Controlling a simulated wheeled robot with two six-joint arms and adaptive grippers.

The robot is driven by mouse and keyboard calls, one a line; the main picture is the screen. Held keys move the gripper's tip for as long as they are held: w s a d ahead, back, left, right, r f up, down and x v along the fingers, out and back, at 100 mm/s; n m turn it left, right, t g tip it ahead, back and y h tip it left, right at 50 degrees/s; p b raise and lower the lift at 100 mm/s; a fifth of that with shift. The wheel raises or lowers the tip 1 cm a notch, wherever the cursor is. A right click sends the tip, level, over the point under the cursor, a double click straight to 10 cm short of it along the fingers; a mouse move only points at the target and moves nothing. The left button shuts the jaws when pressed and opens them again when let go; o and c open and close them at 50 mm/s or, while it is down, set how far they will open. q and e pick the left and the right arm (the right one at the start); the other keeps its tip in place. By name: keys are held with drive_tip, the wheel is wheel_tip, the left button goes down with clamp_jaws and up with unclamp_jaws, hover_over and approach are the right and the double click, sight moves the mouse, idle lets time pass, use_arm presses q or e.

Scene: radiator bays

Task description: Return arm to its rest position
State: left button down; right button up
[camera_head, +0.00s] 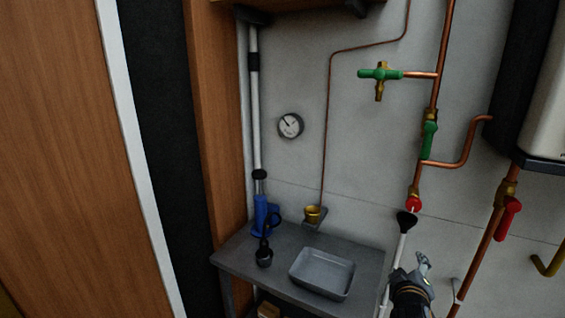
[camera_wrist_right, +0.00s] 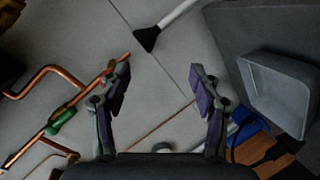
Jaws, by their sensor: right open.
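My right gripper (camera_head: 422,264) is at the lower right of the head view, in front of the wall and to the right of the grey table (camera_head: 236,262). In the right wrist view its two fingers (camera_wrist_right: 160,92) are spread wide with nothing between them. Behind them lie the grey wall and a copper pipe (camera_wrist_right: 38,135). The rest of the right arm is mostly cut off by the lower edge of the head view. My left gripper is in neither view.
A white pole with a black end (camera_head: 406,222) is close beside my right gripper. Copper pipes with a green valve (camera_head: 429,140) and a red valve (camera_head: 508,215) run along the wall.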

drive_tip(key=s+a+f+m+g+y, duration=0.25)
drive_tip(key=s+a+f+g, duration=0.25)
drive_tip(key=s+f, duration=0.55)
drive_tip(key=s+a+f+m+g+y, duration=0.1)
drive_tip(key=s+a+f+g+y, duration=0.35)
drive_tip(key=s+f, duration=0.6)
drive_tip(key=s+d+f, duration=0.1)
drive_tip(key=s+f, duration=0.1)
drive_tip(key=f, duration=1.1)
drive_tip(key=s+d+f, duration=0.1)
drive_tip(key=s+f, duration=0.2)
drive_tip(key=f, duration=0.9)
drive_tip(key=s+f+g, duration=0.2)
drive_tip(key=s+f, duration=1.3)
drive_tip(key=s, duration=0.3)
drive_tip(key=shift+d+f+m+h, duration=0.3)
drive_tip(key=shift+d+f+m, duration=0.05)
drive_tip(key=shift+d+f, duration=0.1)
drive_tip(key=shift+c, duration=0.2)
